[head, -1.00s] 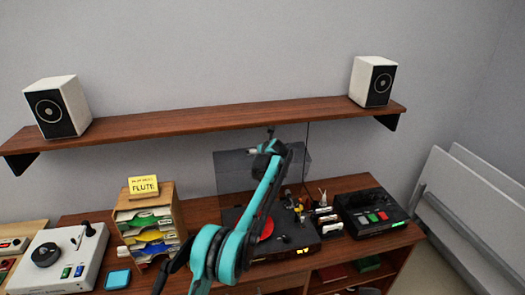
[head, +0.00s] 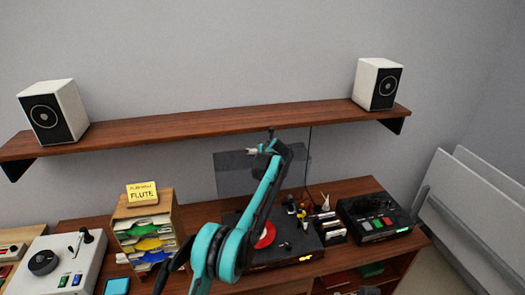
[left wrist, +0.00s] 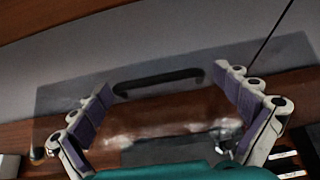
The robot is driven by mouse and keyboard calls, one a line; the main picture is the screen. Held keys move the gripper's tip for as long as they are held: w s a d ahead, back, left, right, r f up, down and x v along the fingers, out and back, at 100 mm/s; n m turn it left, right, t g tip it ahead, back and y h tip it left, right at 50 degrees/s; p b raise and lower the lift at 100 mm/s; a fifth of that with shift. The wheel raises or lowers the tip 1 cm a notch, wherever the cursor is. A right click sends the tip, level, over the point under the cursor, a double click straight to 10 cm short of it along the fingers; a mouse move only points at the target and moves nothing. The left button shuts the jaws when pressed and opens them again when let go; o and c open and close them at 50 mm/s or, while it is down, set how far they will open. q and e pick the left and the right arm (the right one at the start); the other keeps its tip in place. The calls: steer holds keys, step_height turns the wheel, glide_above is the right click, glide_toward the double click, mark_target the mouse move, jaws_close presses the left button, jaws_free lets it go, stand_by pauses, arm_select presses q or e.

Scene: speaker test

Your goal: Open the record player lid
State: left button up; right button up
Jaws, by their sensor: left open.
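The record player (head: 290,243) sits on the wooden desk, with a red-centred record (head: 266,235) showing on its deck. Its see-through grey lid (head: 232,176) stands raised at the back of the deck, against the wall in the head view. In the left wrist view, the lid's dark handle (left wrist: 158,82) lies between my spread fingers. My left gripper (head: 262,147) is open at the lid's upper part; it also shows in the left wrist view (left wrist: 162,88). I cannot tell whether a finger touches the lid. My arm hides part of the player. My right gripper is out of view.
A shelf (head: 210,125) with two speakers (head: 53,111) (head: 376,84) runs above the player. A paper rack (head: 148,228) with a FLUTE note stands left. A black device (head: 374,217) and a small organiser (head: 328,228) stand right.

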arm_select(q)
steer(key=shift+s, duration=0.1)
steer(key=v, duration=1.2)
steer(key=s+a+f+n+g+h+b, duration=0.1)
steer(key=s+a+f+n+b, duration=0.4)
steer(key=s+n, duration=0.6)
steer(key=s+a+f+n+g+b, duration=0.15)
steer(key=s+a+n+b, duration=0.35)
steer(key=s, duration=1.1)
steer(key=s+a+f+n+g+h+b, duration=0.1)
steer(key=s+f+n+b, duration=0.1)
steer(key=s+f+n, duration=0.6)
steer(key=s+a+f+n+h+b, duration=0.1)
steer(key=s+f+n+b, duration=0.2)
steer(key=s+f+n, duration=0.5)
steer(key=s+f, duration=0.1)
steer(key=s, duration=0.6)
steer(key=shift+f+g+h, duration=0.25)
steer(key=shift+g+h, duration=0.05)
steer(key=shift+g, duration=0.05)
